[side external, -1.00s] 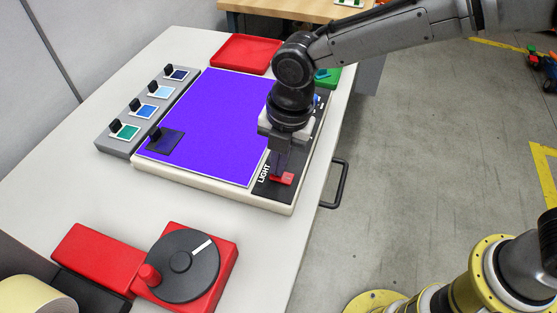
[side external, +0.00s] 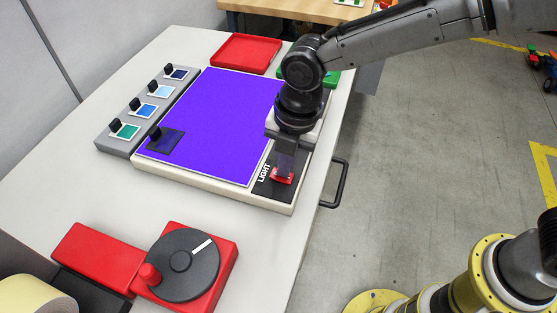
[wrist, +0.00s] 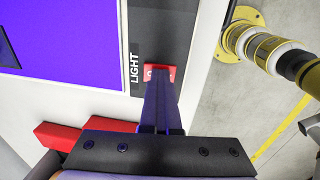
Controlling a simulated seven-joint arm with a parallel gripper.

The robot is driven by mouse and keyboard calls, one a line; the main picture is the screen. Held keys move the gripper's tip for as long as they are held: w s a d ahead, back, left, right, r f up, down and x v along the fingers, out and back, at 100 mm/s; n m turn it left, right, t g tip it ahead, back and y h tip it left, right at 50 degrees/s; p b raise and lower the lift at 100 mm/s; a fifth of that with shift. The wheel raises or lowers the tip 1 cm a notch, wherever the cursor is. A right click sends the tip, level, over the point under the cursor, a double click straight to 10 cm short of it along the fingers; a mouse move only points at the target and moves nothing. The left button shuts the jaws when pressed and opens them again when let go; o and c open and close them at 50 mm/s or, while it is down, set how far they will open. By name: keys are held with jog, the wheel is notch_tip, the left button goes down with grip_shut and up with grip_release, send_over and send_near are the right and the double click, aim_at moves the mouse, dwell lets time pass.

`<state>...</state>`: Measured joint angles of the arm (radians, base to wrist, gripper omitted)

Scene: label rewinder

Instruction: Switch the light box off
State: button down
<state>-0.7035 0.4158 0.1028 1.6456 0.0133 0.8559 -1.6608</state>
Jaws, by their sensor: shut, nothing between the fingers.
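The light box (side external: 215,120) lies on the table with its panel glowing violet; the lit panel also shows in the wrist view (wrist: 60,40). Its red switch (side external: 281,176) sits on the dark strip beside the word LIGHT, and shows in the wrist view (wrist: 160,72) at the fingertips. My gripper (side external: 284,172) is shut and empty, pointing down with its tips at the switch. The fingers partly cover the switch. I cannot tell whether they touch or press it.
A grey rack (side external: 145,110) with several coloured slides stands left of the box. A dark slide (side external: 166,141) lies on the lit panel. A red tray (side external: 247,54) is behind, and a red base with a black crank wheel (side external: 183,265) is in front.

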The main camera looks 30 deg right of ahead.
jog(key=shift+s+d+f, duration=0.15)
jog(key=shift+d, duration=0.05)
notch_tip(320, 180, up, 14)
jog(key=s+d, duration=0.1)
dwell(0.6)
jog(key=shift+w+a+r, duration=0.3)
jog(key=shift+w+a, duration=0.1)
jog(key=shift+a, duration=0.2)
jog(key=shift+f, duration=0.1)
jog(key=f, duration=0.9)
jog(key=w+a+f, duration=0.1)
jog(key=f, duration=0.3)
jog(key=shift+w+a+f, duration=0.1)
jog(key=shift+f, duration=0.3)
